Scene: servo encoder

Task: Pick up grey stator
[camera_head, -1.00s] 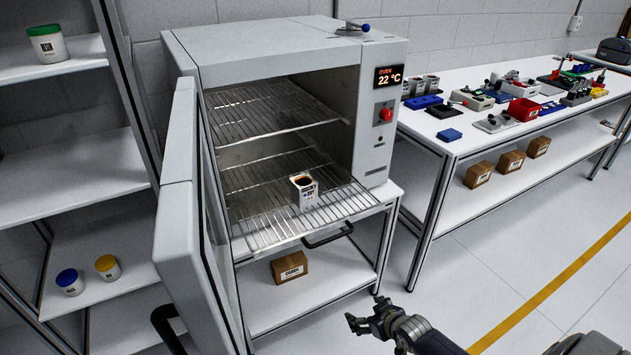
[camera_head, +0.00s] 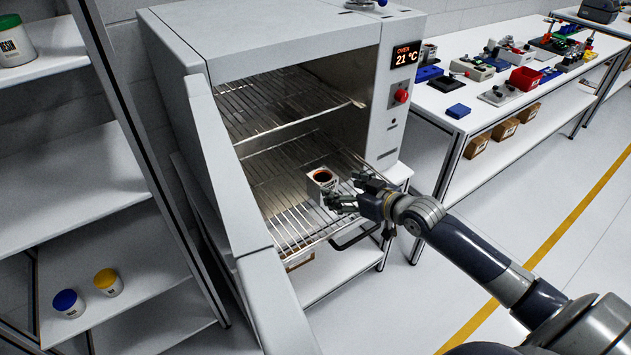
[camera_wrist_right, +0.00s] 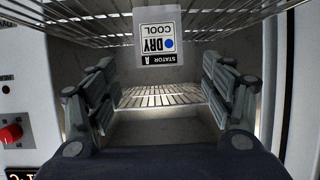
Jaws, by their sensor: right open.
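The grey stator (camera_head: 321,181) stands upright on the lower, pulled-out wire rack (camera_head: 285,222) of the open oven (camera_head: 300,35). In the right wrist view the stator (camera_wrist_right: 158,38) shows a white label reading "STATOR A", "DRY", "COOL" with a blue dot. It appears between and beyond the fingers there. My right gripper (camera_head: 352,192) is open, at the right side of the stator; its fingers partly cover the stator's lower part in the head view. The right gripper's two fingers (camera_wrist_right: 160,92) show spread in the wrist view. My left gripper is out of view.
The oven door (camera_head: 228,190) stands open on the left. An upper wire rack (camera_head: 280,105) lies above the stator. The oven display (camera_head: 405,54) reads 21 °C. A white bench (camera_head: 440,110) with several parts stands right; shelves with jars (camera_head: 107,281) stand left.

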